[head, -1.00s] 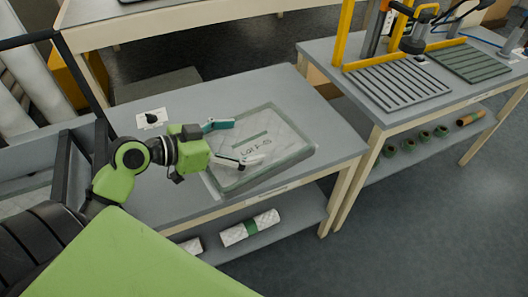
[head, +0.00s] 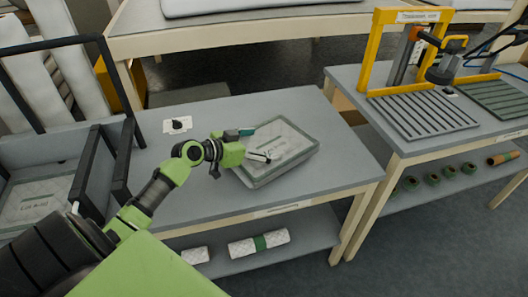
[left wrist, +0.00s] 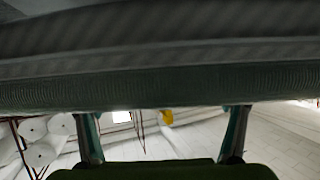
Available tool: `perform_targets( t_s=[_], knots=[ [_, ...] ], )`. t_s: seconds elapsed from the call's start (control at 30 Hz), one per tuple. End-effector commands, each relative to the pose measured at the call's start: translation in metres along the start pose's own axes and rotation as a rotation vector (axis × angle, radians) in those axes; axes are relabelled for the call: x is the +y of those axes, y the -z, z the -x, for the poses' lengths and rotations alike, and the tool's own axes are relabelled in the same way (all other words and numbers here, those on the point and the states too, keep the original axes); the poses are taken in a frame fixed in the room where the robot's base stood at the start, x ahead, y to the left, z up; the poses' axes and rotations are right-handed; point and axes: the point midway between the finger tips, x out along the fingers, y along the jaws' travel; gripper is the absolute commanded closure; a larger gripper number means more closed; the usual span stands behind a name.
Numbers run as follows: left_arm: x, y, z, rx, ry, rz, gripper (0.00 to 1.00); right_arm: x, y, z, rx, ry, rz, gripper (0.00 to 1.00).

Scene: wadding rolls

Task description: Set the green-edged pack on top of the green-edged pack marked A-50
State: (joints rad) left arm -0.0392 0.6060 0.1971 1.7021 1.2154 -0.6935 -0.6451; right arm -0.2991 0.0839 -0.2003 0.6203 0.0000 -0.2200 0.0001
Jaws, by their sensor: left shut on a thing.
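A flat, pale quilted pack (head: 284,150) with grey-green edges and a lot label is at the middle of the near workbench. My left gripper (head: 258,145) reaches it from the left and is shut on its left side. I cannot tell whether the pack touches the bench or is slightly raised. In the left wrist view the pack's dark green edge (left wrist: 160,86) spans the picture beyond the two fingers (left wrist: 163,135). Another labelled pale pack (head: 38,206) lies in the dark-walled bin at the left; its lettering is too small to read surely. My right gripper is out of view.
The workbench (head: 205,205) is clear around the pack, except for a small white card with a dark knob (head: 178,125) at the back left. White rolls (head: 258,243) lie on the shelf below. A yellow-framed station (head: 415,50) stands at the right.

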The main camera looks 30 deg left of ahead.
Motion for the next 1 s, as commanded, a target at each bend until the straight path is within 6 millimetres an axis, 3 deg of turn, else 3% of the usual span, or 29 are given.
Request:
perform_targets(
  t_s=[0.23,0.43,0.87,0.9,1.0],
  knots=[
    [-0.009,-0.010,-0.016,0.003,0.001,0.003,0.34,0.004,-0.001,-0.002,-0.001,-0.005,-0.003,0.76],
    [-0.009,-0.035,-0.025,0.000,0.002,0.003,0.34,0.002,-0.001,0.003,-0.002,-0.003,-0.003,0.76],
    [-0.009,-0.042,-0.028,0.001,0.002,-0.002,0.34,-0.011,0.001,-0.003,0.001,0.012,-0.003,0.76],
    [-0.009,-0.041,-0.027,0.000,0.002,-0.001,0.01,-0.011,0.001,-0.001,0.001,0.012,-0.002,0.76],
    [-0.008,-0.040,-0.027,0.000,0.002,-0.001,0.00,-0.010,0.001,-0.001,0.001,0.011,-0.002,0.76]
  ],
)
